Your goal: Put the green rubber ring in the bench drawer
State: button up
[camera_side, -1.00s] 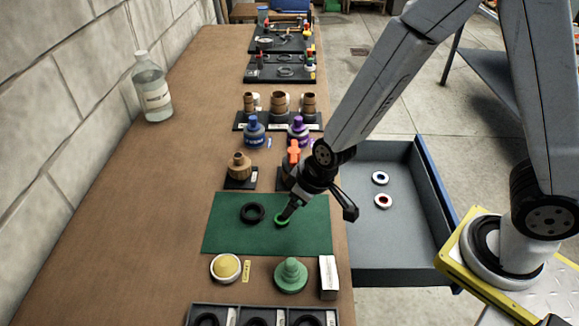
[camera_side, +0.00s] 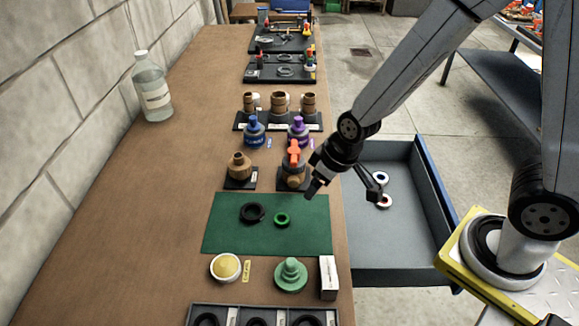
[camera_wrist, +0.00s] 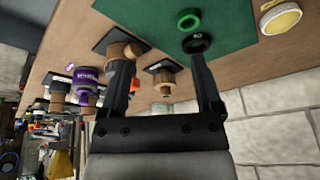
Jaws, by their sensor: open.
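The green rubber ring (camera_side: 282,219) lies flat on the green mat (camera_side: 300,240), just right of a black ring (camera_side: 252,213). In the wrist view the green ring (camera_wrist: 188,19) lies beyond my fingertips, with the black ring (camera_wrist: 197,43) close to one fingertip in the picture. My gripper (camera_side: 313,190) is raised above the mat's right far corner, up and to the right of the green ring, apart from it. In the wrist view my gripper (camera_wrist: 157,65) has its fingers wide apart and nothing between them. The bench drawer (camera_side: 400,225) stands pulled out at the bench's right side.
Valves with orange (camera_side: 293,155) and purple (camera_side: 298,130) tops stand beyond the mat. A green stepped piece (camera_side: 290,276) and a white box (camera_side: 328,277) stand at its near side.

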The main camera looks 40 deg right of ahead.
jog(key=s+d+r+m, duration=0.1)
jog(key=s+d+r, duration=0.1)
jog(key=d, duration=0.2)
jog(key=s+d+r+m+g+h, duration=0.1)
jog(key=s+d, duration=0.2)
jog(key=d, duration=0.1)
jog(key=shift+s+r, duration=0.15)
jog(key=shift+r, duration=0.25)
jog(key=shift+o, duration=0.5)
jog(key=shift+a, duration=0.1)
jog(key=shift+w+a+f+n+g, duration=0.45)
jog(key=shift+w+a+f+n, duration=1.25)
jog(key=shift+a+n, duration=0.9)
jog(key=shift+w+a+f+n+g, duration=0.4)
jog(key=shift+w+a+f+n, duration=1.25)
jog(key=shift+n, duration=1.6)
jog(key=shift+w+a+f+n+g, duration=0.45)
jog(key=shift+w+a+f+n, duration=0.8)
jog(key=shift+w+a+n, duration=1.2)
